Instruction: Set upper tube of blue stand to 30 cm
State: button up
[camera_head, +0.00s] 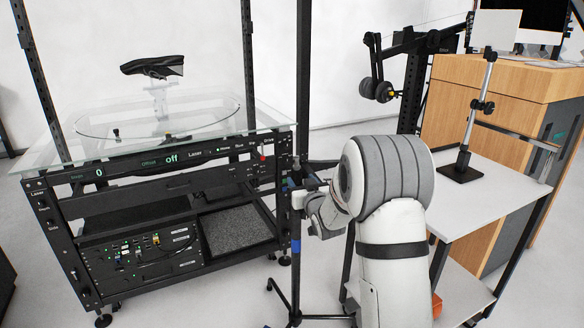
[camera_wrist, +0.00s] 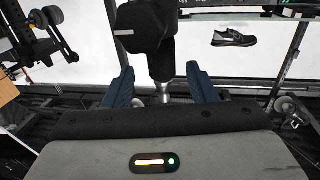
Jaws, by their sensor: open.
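The blue stand (camera_head: 296,246) is a thin dark pole with a blue band, on spread legs beside the turntable rack. Its upper part is partly hidden behind my arm in the head view. My gripper (camera_wrist: 163,90) is open, its two dark-blue fingers apart in the wrist view. A black knob (camera_wrist: 140,28) and a black collar stand in front of it. A short silver tube section (camera_wrist: 163,98) shows between the fingers; I cannot tell whether they touch it. In the head view my wrist is close to the pole at mid height. No height scale is readable.
The black turntable rack (camera_head: 170,185) with a glass top (camera_head: 90,150) stands left, with a black shoe (camera_head: 153,66) above it.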

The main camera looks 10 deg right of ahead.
jog(key=w, duration=0.4)
jog(key=w+a, duration=0.1)
jog(key=w, duration=0.1)
jog(key=shift+w+b, duration=0.3)
jog(key=shift+w, duration=0.05)
jog(key=shift+c, duration=0.2)
grip_shut()
